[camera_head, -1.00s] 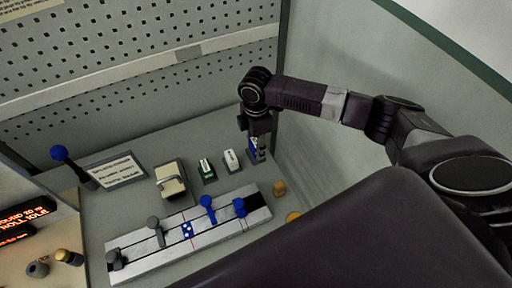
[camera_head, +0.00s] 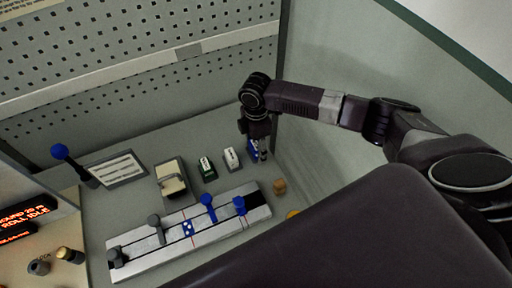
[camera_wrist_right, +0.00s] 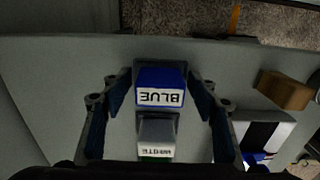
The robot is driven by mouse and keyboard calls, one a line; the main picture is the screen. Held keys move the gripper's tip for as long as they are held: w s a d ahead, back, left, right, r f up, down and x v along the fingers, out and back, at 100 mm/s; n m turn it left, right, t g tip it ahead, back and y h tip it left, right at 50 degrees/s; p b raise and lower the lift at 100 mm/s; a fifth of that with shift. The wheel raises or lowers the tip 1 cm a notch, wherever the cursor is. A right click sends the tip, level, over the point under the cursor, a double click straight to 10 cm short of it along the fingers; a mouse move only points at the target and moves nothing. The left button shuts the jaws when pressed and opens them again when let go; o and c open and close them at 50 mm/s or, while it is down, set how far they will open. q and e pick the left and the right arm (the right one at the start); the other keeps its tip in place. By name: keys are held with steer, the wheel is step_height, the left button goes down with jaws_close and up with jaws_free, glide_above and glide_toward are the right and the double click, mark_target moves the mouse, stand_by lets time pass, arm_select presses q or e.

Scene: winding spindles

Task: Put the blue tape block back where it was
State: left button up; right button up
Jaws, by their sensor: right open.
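The blue tape block (camera_wrist_right: 160,87), labelled BLUE, sits upright between the spread fingers of my right gripper (camera_wrist_right: 160,98) in the right wrist view. A grey edge shows around the block's far side; I cannot tell how it is seated. In the head view the blue block (camera_head: 252,147) is partly hidden by my right gripper (camera_head: 258,154), at the right end of a row of blocks. The right gripper is open, with a finger on either side of the block. My left gripper is not in view.
The white block (camera_head: 231,158) stands just left of the blue one, then the green block (camera_head: 207,168). A metal rail (camera_head: 180,238) with blue and grey knobs lies in front. A small wooden block (camera_head: 279,186) is at right. The side wall (camera_head: 330,150) is close to my right arm.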

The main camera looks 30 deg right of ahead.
mark_target(256, 145)
step_height(256, 145, up, 12)
steer(key=b, duration=0.3)
steer(key=shift+r, duration=0.15)
steer(key=shift+s, duration=0.1)
stand_by(0.4)
